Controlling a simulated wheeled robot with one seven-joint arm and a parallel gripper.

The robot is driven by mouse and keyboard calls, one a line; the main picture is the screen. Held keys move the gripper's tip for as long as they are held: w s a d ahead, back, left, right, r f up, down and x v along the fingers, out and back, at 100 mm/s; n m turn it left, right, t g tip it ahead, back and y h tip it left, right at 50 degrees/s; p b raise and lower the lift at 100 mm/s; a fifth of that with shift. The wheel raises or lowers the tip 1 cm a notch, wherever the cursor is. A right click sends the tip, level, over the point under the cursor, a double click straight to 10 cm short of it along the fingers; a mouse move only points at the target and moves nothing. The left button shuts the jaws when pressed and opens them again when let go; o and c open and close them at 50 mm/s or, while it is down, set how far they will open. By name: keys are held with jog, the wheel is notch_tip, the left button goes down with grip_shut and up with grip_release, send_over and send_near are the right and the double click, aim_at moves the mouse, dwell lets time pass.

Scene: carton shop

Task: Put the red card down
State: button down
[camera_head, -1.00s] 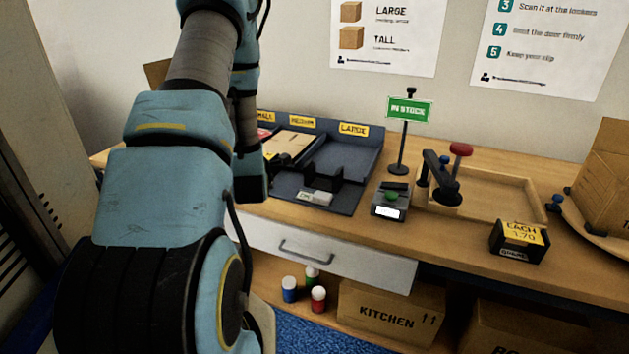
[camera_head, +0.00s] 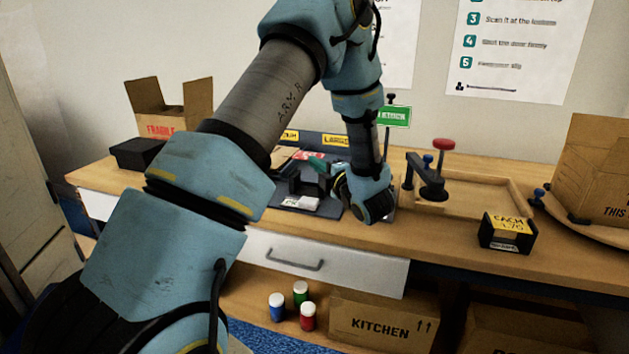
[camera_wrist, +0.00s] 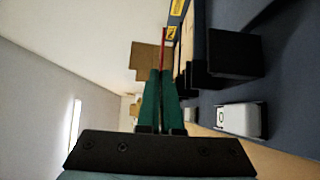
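The red card (camera_wrist: 163,48) shows edge-on in the wrist view as a thin red strip at the tips of my green fingers. My gripper (camera_wrist: 161,74) is shut on it. In the head view my gripper (camera_head: 308,164) points left above the dark sorting tray (camera_head: 329,209), and a bit of red shows at its tips. The card seems to be held above the tray floor; its clearance is hard to judge. The tray has yellow labels along its back, one reading LARGE (camera_head: 336,141). My arm hides part of the tray.
A small white object (camera_head: 300,203) lies at the tray's front; black blocks stand behind it. The green stock sign (camera_head: 395,116) is close behind my wrist. A FRAGILE carton (camera_head: 165,120) and black box (camera_head: 137,153) stand left. A wooden tray (camera_head: 470,205) lies right.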

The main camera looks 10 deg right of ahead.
notch_tip(320, 180, down, 5)
dwell(0.3)
jog(key=shift+f+b, duration=0.3)
jog(key=shift+f, duration=0.1)
jog(key=c, duration=1.1)
grip_release()
jog(key=shift+r, duration=0.1)
